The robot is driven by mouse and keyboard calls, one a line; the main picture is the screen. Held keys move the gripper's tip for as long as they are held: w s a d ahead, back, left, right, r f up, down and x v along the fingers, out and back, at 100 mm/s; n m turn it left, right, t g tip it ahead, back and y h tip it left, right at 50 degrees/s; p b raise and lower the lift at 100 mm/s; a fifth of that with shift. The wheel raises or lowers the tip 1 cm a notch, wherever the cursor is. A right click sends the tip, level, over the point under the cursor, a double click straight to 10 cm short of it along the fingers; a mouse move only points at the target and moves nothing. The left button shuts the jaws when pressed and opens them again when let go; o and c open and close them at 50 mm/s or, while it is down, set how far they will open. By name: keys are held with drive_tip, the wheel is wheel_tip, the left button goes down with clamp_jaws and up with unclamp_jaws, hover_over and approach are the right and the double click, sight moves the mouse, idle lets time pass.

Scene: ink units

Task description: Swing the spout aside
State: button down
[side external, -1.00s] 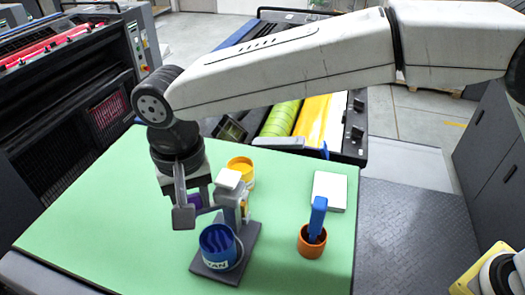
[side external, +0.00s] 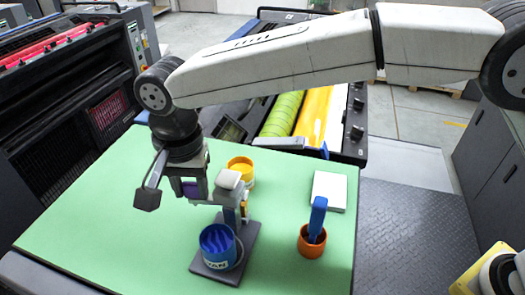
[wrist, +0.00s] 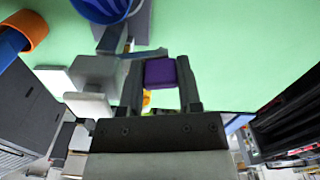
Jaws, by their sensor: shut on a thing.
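The ink stand has a dark base plate (side external: 246,262), a post and a grey head (side external: 229,180). A blue pot (side external: 218,246) lettered "AN" in what shows stands on the plate. A grey spout arm (side external: 212,198) runs left from the head, off to the back left of the pot rather than over it. A purple block (side external: 191,188), which looks like the spout's grip, is at its outer end. My gripper (wrist: 157,68) is shut on the purple block (wrist: 160,73), one finger on each side. My wrist partly hides the block in the side view.
A yellow pot (side external: 241,167) stands just behind the head. To the right are an orange pot (side external: 311,245) with a blue-handled tool (side external: 318,216) and a white pad (side external: 329,188). The green tabletop (side external: 110,235) is clear at the left.

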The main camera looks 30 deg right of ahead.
sight(190, 184)
drive_tip(key=shift+r, duration=0.1)
drive_tip(key=c, duration=0.6)
unclamp_jaws()
drive_tip(key=shift+o, duration=0.2)
drive_tip(key=shift+r, duration=3.9)
